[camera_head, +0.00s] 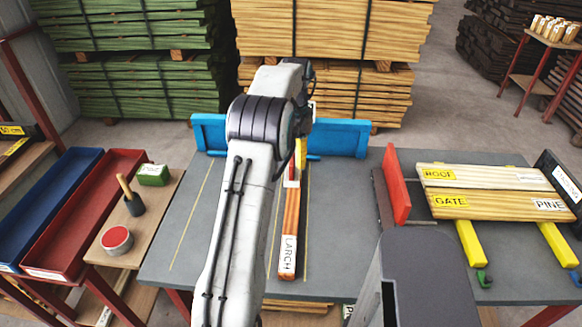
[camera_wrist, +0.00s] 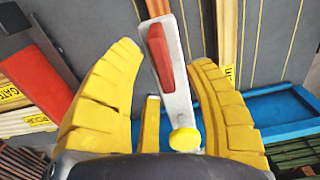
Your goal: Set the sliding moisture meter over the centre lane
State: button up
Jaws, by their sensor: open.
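In the wrist view, a pale narrow bar with a red grip (camera_wrist: 160,55) and a yellow round end (camera_wrist: 185,139) lies between my yellow fingers; it looks like the moisture meter. My gripper (camera_wrist: 168,75) is open around it, with gaps visible on both sides. A timber piece (camera_wrist: 157,7) shows beyond the bar's far end, and another (camera_wrist: 227,40) to its right. In the head view, a board labelled LARCH (camera_head: 289,215) lies lengthwise on the grey bench (camera_head: 345,255), beside thin yellow lane lines. My arm hides much of the gripper and meter there.
A blue fence (camera_head: 340,138) crosses the bench's back. A red upright plate (camera_head: 396,187) and stacked labelled boards (camera_head: 490,190) stand right. Blue (camera_head: 50,190) and red (camera_head: 75,215) trays and a side shelf with a tin (camera_head: 117,240) are left. Bare bench lies right of the LARCH board.

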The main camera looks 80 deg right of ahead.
jog(key=shift+f, duration=1.95)
jog(key=shift+c, duration=0.4)
grip_shut()
jog(key=shift+w, duration=0.1)
